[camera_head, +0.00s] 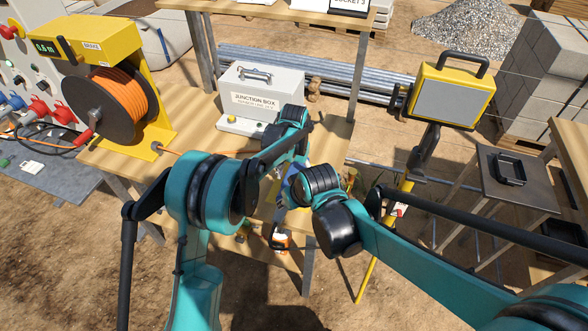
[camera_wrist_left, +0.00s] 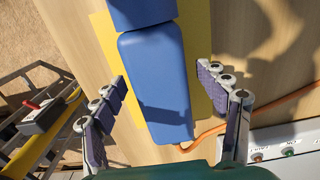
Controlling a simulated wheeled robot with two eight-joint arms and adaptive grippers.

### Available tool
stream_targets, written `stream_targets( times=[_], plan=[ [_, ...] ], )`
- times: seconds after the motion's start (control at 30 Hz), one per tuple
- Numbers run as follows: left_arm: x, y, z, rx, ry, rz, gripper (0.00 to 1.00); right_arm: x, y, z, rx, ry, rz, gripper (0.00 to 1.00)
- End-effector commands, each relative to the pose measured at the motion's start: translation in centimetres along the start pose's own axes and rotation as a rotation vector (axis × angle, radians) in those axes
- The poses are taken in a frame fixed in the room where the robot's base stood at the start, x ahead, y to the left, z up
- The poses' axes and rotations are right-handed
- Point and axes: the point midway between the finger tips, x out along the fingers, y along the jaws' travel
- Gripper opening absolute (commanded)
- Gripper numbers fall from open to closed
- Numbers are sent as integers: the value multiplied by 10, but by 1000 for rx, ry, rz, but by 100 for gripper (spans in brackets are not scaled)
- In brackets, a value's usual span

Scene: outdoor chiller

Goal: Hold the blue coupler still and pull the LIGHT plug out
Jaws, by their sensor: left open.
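In the left wrist view a blue connector lies along the yellow plate (camera_wrist_left: 196,60). It has a long lower body (camera_wrist_left: 155,85) and a separate blue part (camera_wrist_left: 142,12) at the top edge, with a seam between them. An orange cable (camera_wrist_left: 207,133) leaves its lower end. My left gripper (camera_wrist_left: 160,95) is open, with one finger on each side of the lower body and visible gaps to it. I cannot read a LIGHT label. In the head view my arms cover most of the connector. My right gripper's fingers cannot be made out there.
The junction box (camera_head: 262,95) stands behind my arms on the wooden table (camera_head: 192,135). A yellow reel stand (camera_head: 105,40) with an orange cable drum is at the left. A yellow floodlight (camera_head: 452,92) stands on a tripod at the right, near a small dark table (camera_head: 515,200).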

Motion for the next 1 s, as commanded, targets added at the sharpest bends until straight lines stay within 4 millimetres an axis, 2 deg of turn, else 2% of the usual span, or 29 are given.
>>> stream_targets(
  times=[0.1, 0.23, 0.57, 0.67, 0.8, 0.83, 0.87, 1.0],
  plan=[
    [17, 0, 0, 0, 0, 0, 74, 0, 0, 0, 0, 0, 0, 34],
    [28, 0, 0, -1, 0, 0, 74, 0, 0, 0, 0, 0, 0, 34],
    [32, 0, 0, -1, 1, 0, 74, 0, 0, 0, 0, 0, 0, 34],
    [32, 0, 0, -1, 1, 0, 50, 0, 0, 0, 0, 0, 0, 34],
    [32, 0, 0, -1, 1, 0, 13, 0, 0, 0, 0, 0, 0, 34],
    [32, 0, 0, -1, 1, 0, 8, 0, 0, 0, 0, 0, 0, 34],
    [32, 0, 0, -1, 1, 0, 47, 0, 0, 0, 0, 0, 0, 34],
    [32, 0, 0, -1, 1, 0, 10, 0, 0, 0, 0, 0, 0, 34]
  ],
)
